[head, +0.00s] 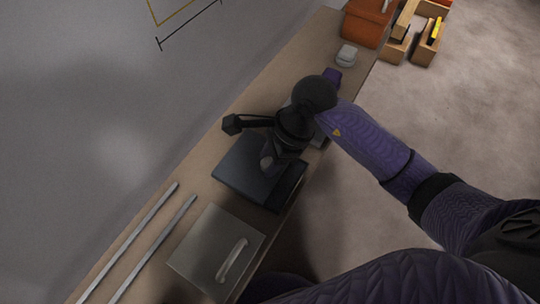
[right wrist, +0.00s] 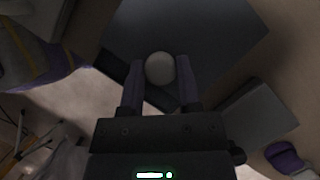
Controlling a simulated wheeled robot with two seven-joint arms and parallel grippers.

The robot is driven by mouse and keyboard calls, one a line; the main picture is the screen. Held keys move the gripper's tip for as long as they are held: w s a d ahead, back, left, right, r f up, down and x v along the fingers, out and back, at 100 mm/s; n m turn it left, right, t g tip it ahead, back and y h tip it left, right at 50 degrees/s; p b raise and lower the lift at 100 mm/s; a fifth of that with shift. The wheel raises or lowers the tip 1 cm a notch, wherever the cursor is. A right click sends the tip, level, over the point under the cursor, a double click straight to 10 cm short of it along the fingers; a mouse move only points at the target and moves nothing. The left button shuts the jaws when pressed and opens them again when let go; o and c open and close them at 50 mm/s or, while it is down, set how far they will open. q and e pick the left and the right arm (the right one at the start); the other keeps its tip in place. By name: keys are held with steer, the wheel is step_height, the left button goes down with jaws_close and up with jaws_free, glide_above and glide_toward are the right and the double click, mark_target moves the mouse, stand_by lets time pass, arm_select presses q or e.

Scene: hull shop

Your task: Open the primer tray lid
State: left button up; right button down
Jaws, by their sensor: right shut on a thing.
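The dark blue-grey primer tray (head: 236,172) stands on the long bench, its flat lid (right wrist: 215,35) filling the top of the right wrist view. A pale round knob (right wrist: 160,68) sits on the lid near its edge. My right gripper (head: 268,164) is over the tray, reaching down from above. In the right wrist view its two fingers (right wrist: 159,75) stand on either side of the knob and are shut on it. The lid looks flat on the tray; I cannot tell whether it is slightly raised. My left gripper is not in view.
A grey box with a bar handle (head: 203,248) stands on the bench nearer me. Two metal rods (head: 152,243) lie beside it. A small pale object (head: 346,55), a purple object (head: 331,76) and an orange box (head: 368,24) are farther along. A wooden tool carrier (head: 425,46) is beyond.

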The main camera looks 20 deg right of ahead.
mark_target(232, 155)
steer(key=shift+w+a+f, duration=0.1)
steer(key=shift+w+a, duration=0.05)
steer(key=shift+w, duration=0.1)
steer(key=w+a+b, duration=0.1)
steer(key=w+a, duration=0.1)
steer(key=w+a+b, duration=0.1)
steer(key=w, duration=0.1)
steer(key=shift+w+a+f+b, duration=0.1)
steer(key=shift+w+a+b, duration=0.25)
steer(key=shift+w+a, duration=0.25)
steer(key=shift+w, duration=0.05)
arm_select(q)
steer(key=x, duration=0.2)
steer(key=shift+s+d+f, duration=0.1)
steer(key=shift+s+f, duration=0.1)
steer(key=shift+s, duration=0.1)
